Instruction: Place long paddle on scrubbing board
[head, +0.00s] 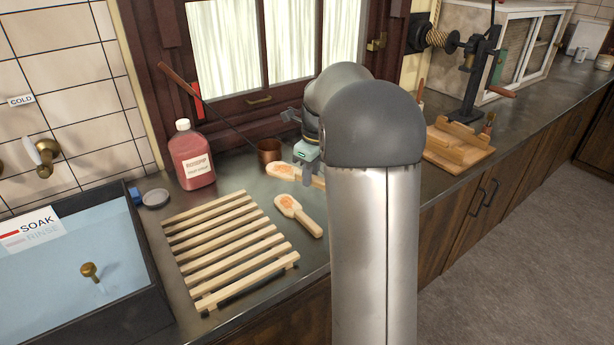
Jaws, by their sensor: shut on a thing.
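The slatted wooden board (207,239), which I take as the scrubbing board, lies on the counter right of the sink, with nothing on it. A wooden paddle (283,171) with an orange patch on its head lies behind the nearer paddle; its handle runs right and is partly hidden by my arm. I take it as the long paddle. My gripper (308,168) is at this paddle, shut on it; the fingertips are mostly hidden. I cannot tell whether the paddle touches the counter. A second, nearer paddle (298,214) lies right of the board.
The water-filled sink (150,265) is at left. My arm hides the middle counter.

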